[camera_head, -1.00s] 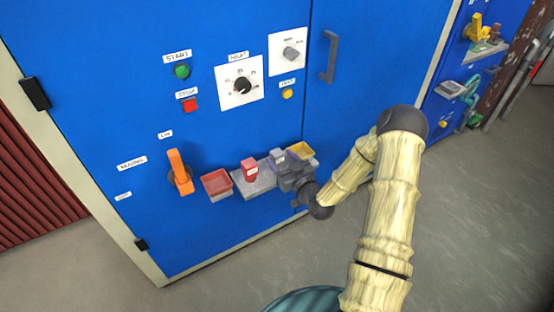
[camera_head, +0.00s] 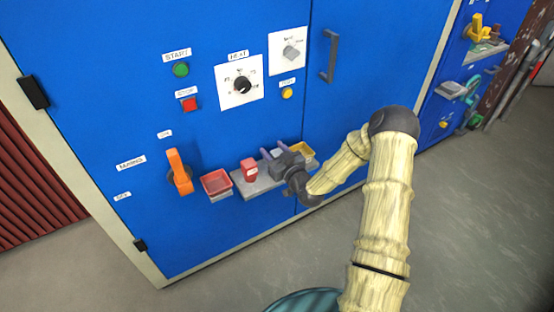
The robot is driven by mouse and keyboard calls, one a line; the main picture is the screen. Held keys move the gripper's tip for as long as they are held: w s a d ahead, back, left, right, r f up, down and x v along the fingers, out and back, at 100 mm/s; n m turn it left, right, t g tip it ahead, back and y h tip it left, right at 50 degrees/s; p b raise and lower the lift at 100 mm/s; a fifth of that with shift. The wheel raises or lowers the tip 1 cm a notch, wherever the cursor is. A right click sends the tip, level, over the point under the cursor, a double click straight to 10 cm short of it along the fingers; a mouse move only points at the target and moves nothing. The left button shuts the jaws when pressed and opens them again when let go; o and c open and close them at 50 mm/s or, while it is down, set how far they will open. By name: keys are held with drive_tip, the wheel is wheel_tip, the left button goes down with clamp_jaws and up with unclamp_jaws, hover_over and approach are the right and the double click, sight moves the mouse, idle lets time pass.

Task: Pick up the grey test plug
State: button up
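The grey test plug (camera_head: 276,154) appears as a small light-grey block at the shelf, partly hidden by my gripper. A red plug (camera_head: 249,169) stands upright on the grey shelf (camera_head: 255,187), to the left of my gripper.
A red tray (camera_head: 216,183) is left of the shelf, and a yellow tray (camera_head: 303,152) is right, close behind my gripper. An orange lever (camera_head: 179,171) sticks out further left. Buttons and a dial (camera_head: 242,86) are above. A door handle (camera_head: 329,56) is upper right.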

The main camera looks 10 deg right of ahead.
drive_tip(key=c, duration=0.7)
drive_tip(key=shift+s+r, duration=0.15)
drive_tip(key=shift+r, duration=0.35)
wheel_tip(320, 180, up, 7)
drive_tip(key=shift+s+d+f+p, duration=0.15)
drive_tip(key=shift+f+p, duration=0.05)
drive_tip(key=shift+p, duration=0.85)
drive_tip(key=shift+p+v, duration=3.25)
drive_tip(key=shift+v, duration=6.4)
drive_tip(key=shift+f, duration=0.25)
